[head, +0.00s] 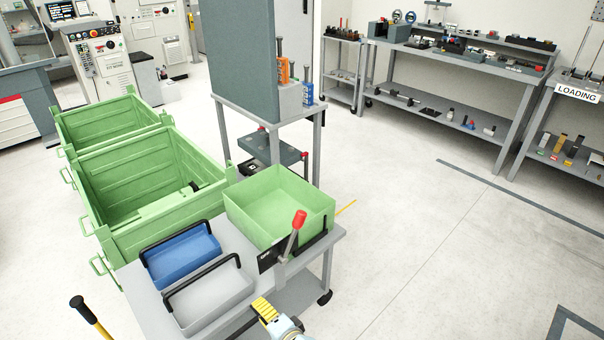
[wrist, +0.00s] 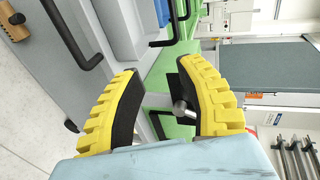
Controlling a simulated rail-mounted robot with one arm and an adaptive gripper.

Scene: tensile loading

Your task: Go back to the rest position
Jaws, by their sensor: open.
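My gripper (head: 265,310) shows at the bottom of the head view, its yellow ridged fingers beside the front edge of a grey cart (head: 325,240). In the wrist view my gripper (wrist: 158,72) is open, with two yellow fingers with black pads spread apart. A grey metal rod (wrist: 180,106) shows in the gap by the right finger; I cannot tell whether it touches. No object is clamped between the fingers. A lever with a red handle (head: 299,219) stands at the cart's front side, up and right of my gripper in the head view.
The cart carries a blue tray (head: 183,258), a grey tray (head: 212,298) and a green bin (head: 280,205). Large green crates (head: 150,190) stand behind and left. A grey cabinet (head: 262,60) stands beyond. The floor right of the cart (head: 430,250) is clear.

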